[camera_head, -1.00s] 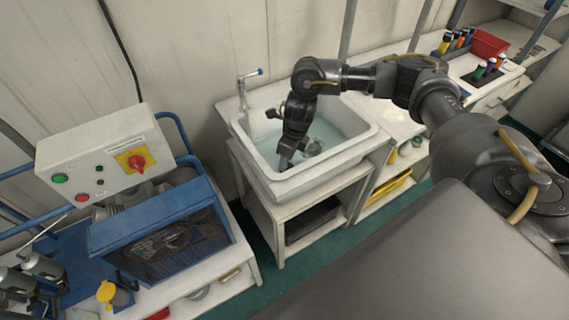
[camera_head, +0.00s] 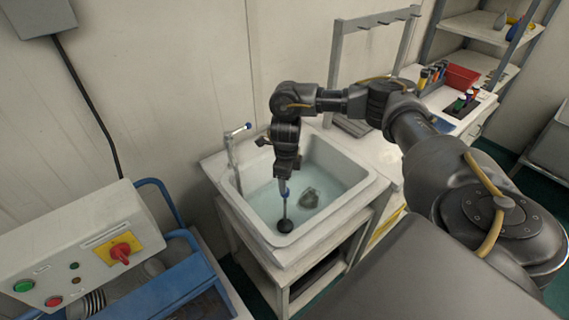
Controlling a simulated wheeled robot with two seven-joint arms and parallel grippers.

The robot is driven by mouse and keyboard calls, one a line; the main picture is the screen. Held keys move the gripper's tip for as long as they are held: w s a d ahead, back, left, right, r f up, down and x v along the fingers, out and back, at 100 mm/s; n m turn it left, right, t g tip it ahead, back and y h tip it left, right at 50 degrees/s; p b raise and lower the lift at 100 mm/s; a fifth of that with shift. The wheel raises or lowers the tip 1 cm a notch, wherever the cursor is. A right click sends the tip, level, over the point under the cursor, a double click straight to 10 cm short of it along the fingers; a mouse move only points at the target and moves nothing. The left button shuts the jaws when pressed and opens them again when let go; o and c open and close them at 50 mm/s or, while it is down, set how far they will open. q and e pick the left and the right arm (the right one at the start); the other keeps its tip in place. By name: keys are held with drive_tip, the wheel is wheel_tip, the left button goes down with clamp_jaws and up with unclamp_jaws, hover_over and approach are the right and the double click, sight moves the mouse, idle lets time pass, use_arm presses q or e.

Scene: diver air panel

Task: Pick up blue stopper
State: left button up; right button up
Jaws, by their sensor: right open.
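The blue stopper (camera_head: 285,226) stands in the water at the front of the white sink basin (camera_head: 352,200). It has a dark round base, a thin upright stem and a blue top. My right gripper (camera_head: 285,178) points straight down over it, with its fingertips at the blue top. The gripper is open; whether the fingers touch the top cannot be made out. My left gripper is not in view.
A tap (camera_head: 232,160) with a blue-tipped lever rises at the sink's left rim. A dark, blurred object (camera_head: 308,197) lies in the water right of the stopper. A control box (camera_head: 85,255) stands at lower left, and a bench with a red bin (camera_head: 461,77) at right.

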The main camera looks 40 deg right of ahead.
wheel_tip(320, 180, down, 3)
drive_tip(key=shift+w+r, duration=0.15)
drive_tip(key=shift+r, duration=0.05)
drive_tip(key=shift+f, duration=0.65)
wheel_tip(320, 180, down, 3)
drive_tip(key=shift+w+d+f+p, duration=0.1)
drive_tip(key=shift+w+f+p, duration=0.05)
drive_tip(key=shift+p, duration=0.55)
drive_tip(key=shift+f, duration=0.55)
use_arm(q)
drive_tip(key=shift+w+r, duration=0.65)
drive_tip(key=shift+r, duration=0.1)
use_arm(e)
clamp_jaws()
